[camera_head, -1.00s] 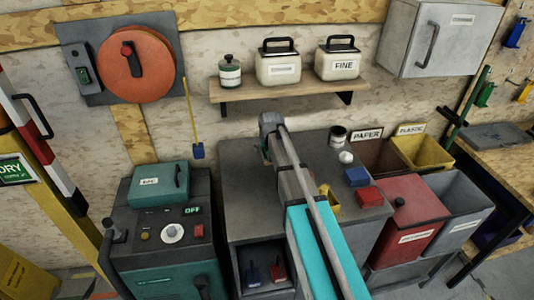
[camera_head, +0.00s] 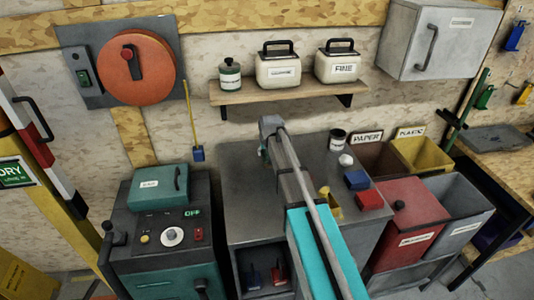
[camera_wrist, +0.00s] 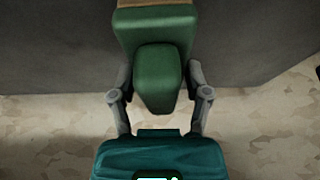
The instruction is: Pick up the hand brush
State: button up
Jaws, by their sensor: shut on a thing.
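A green hand brush (camera_wrist: 158,78) fills the upper middle of the wrist view, with a rounded green part facing the camera and a tan strip at its top edge. My gripper (camera_wrist: 158,92) has its two grey fingers on either side of the brush and is shut on it. The fingertips are partly hidden by the brush. In the head view my arm reaches out over the grey workbench (camera_head: 245,205), its far end near the wall. The brush cannot be made out there, hidden behind the arm.
A shelf (camera_head: 285,92) with canisters is on the wall above the bench. A teal-topped machine (camera_head: 163,240) stands left; bins (camera_head: 408,222) stand right.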

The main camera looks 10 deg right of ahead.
jog(key=shift+r, duration=0.1)
notch_tip(320, 180, up, 2)
jog(key=shift+r+p, duration=0.1)
jog(key=shift+p, duration=1)
jog(key=s+d+r+p, duration=0.1)
jog(key=s+r+p, duration=0.9)
jog(key=s, duration=0.4)
jog(key=shift+d+r+p, duration=0.25)
jog(key=shift+p, duration=0.1)
jog(key=o, duration=0.5)
jog(key=c, duration=0.3)
jog(key=shift+f, duration=0.15)
